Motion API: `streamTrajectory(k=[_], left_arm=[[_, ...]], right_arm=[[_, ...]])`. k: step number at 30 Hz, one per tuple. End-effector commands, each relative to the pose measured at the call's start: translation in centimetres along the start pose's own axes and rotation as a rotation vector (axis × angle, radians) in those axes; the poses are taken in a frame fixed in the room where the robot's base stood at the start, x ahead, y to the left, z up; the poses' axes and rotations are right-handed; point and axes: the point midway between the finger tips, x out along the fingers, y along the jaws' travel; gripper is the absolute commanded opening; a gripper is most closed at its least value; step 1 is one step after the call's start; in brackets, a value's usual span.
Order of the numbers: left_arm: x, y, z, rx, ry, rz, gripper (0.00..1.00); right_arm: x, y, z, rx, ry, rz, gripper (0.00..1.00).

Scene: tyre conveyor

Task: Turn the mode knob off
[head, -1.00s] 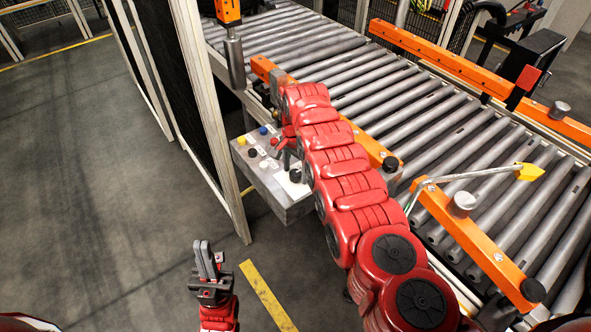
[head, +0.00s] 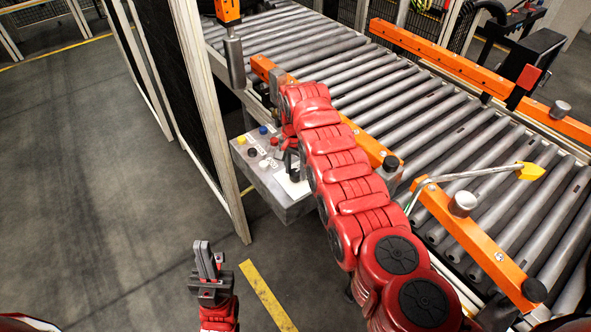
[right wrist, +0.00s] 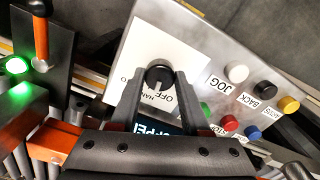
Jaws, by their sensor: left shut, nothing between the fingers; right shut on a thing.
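The mode knob (right wrist: 158,77) is a round black knob on a white label plate (right wrist: 185,50) of the grey control box (head: 283,204). The label reads OFF and HAND; part of it is hidden by my fingers. A pale pointer mark shows on the knob's lower side in the right wrist view, but I cannot tell exactly which word it meets. My right gripper (right wrist: 156,82) is shut on the knob, one finger on each side. In the head view my right gripper (head: 291,166) is over the box, partly hidden by its arm. My left gripper (head: 207,254) is shut and empty, away from the box.
Beside the knob are several coloured buttons, including a white (right wrist: 237,74), a black (right wrist: 267,88), a yellow (right wrist: 289,104) and a red one (right wrist: 229,123). A green light (right wrist: 16,66) glows at the left. The roller conveyor (head: 340,80) lies behind my right arm.

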Motion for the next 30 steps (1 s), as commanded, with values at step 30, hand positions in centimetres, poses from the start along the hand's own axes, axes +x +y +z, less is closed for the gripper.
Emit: streamTrajectory(k=[30], left_arm=[[-5.9,0.3,1.0,0.0,0.0,0.0,0.0]], right_arm=[[0.0,0.0,-0.1,-0.607,0.002,-0.001,0.0]])
